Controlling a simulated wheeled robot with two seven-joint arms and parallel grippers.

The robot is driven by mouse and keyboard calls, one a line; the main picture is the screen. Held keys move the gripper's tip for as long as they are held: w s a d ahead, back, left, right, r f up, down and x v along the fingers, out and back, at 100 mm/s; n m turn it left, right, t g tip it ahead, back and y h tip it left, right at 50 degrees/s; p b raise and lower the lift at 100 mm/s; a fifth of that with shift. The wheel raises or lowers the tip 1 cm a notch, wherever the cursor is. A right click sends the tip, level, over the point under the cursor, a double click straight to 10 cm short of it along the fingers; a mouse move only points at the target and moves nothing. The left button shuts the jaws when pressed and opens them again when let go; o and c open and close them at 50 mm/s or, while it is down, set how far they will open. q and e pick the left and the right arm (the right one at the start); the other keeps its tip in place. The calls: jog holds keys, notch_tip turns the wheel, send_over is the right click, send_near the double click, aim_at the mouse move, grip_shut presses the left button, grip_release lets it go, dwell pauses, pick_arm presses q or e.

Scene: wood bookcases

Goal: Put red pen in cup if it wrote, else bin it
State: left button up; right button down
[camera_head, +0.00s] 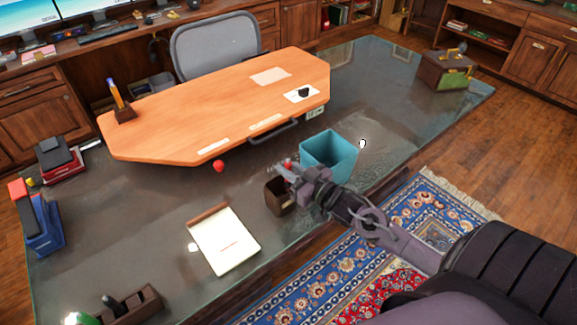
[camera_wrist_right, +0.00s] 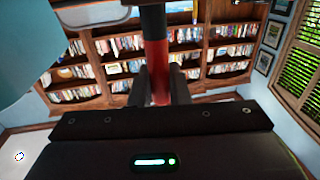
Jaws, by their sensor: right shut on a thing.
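My right gripper (camera_head: 291,168) is shut on the red pen (camera_head: 287,174), above and beside the brown cup (camera_head: 273,196). The right wrist view shows the pen (camera_wrist_right: 160,88), with a black part above a red part, upright between the fingers (camera_wrist_right: 159,86). The cup is a dark brown square holder on the glass table. The teal bin (camera_head: 341,163) stands open just right of the cup. A white notepad (camera_head: 220,232) lies left of the cup and bears a short reddish line. Whether the pen touches the cup is not clear. My left gripper is not in view.
A wooden board (camera_head: 190,120) on the glass table (camera_head: 110,205) carries a pen holder (camera_head: 121,104) and papers. A small red ball (camera_head: 219,166) lies near its edge. Blue folders (camera_head: 42,228) and a dark organiser (camera_head: 132,302) stand at the left.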

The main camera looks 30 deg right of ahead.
jog(key=shift+f, duration=0.1)
jog(key=c, duration=1.3)
grip_release()
jog(key=shift+s, duration=0.15)
jog(key=shift+b+v, duration=0.5)
jog(key=shift+v, duration=3.3)
